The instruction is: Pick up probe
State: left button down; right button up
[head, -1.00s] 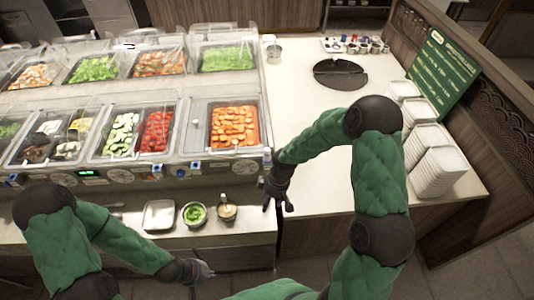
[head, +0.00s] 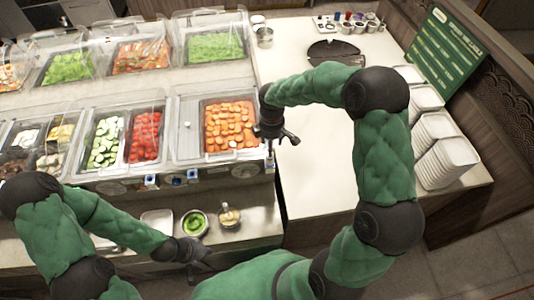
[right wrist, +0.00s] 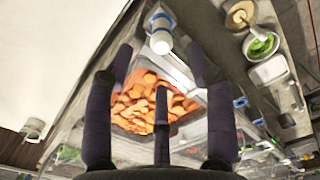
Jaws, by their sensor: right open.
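A white cylinder with a blue ring at its base (right wrist: 160,36), which looks like the probe, stands at the counter edge by the carrot pan in the right wrist view. It is small in the head view (head: 269,160), just below my right gripper. My right gripper (head: 279,139) is open and empty over the corner beside the carrots. In the right wrist view its fingers (right wrist: 160,62) are spread, with the white cylinder just beyond the two far fingertips, not held. My left gripper (head: 204,256) is low over the front counter, with nothing visible in it; its finger gap is unclear.
The carrot pan (head: 204,125) lies left of my right gripper. A green sauce bowl (head: 194,223), a second small bowl (head: 229,217) and a white tray (head: 156,221) stand on the front counter. White container stacks (head: 445,160) stand at the right. The white counter (head: 315,185) between is clear.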

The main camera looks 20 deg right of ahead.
aim_at(270, 162)
jog(key=f, duration=0.3)
jog(key=shift+s+f, duration=0.2)
jog(key=shift+f, duration=0.05)
jog(key=shift+w+a+f+p, duration=0.1)
jog(key=shift+f+p, duration=0.1)
jog(key=shift+f, duration=0.75)
jog(key=shift+w+f+p, duration=0.15)
jog(key=shift+f+p, duration=0.05)
jog(key=shift+f, duration=0.75)
jog(key=shift+w+a+f+p, duration=0.1)
jog(key=shift+f+p, duration=0.1)
jog(key=shift+f, duration=0.75)
jog(key=shift+c, duration=0.3)
grip_shut()
